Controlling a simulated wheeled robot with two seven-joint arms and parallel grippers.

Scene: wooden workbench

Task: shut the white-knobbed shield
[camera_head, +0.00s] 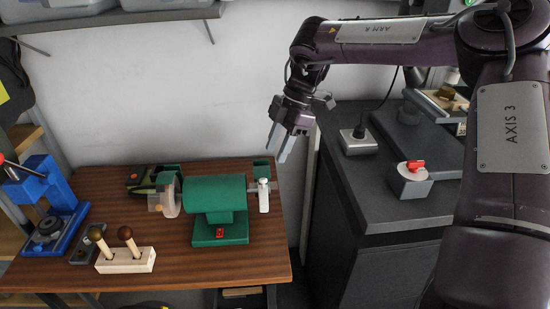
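A green bench grinder (215,194) stands on the wooden workbench, with a red switch on its base. At its right end is an upright whitish piece (263,197) with a small pale knob at its top, which looks like the white-knobbed shield; its exact angle is too small to tell. At the left end a clear shield (171,196) with a tan knob stands beside the wheel. My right gripper (281,143) hangs above and right of the grinder, apart from it, fingers spread and empty. My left gripper is not in view.
A wooden block with two brown-knobbed handles (125,259) and a blue press (45,205) stand on the left. A dark cabinet (390,200) on the right carries a red-switch box (411,180) and a plug box (358,142). The bench's front right is clear.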

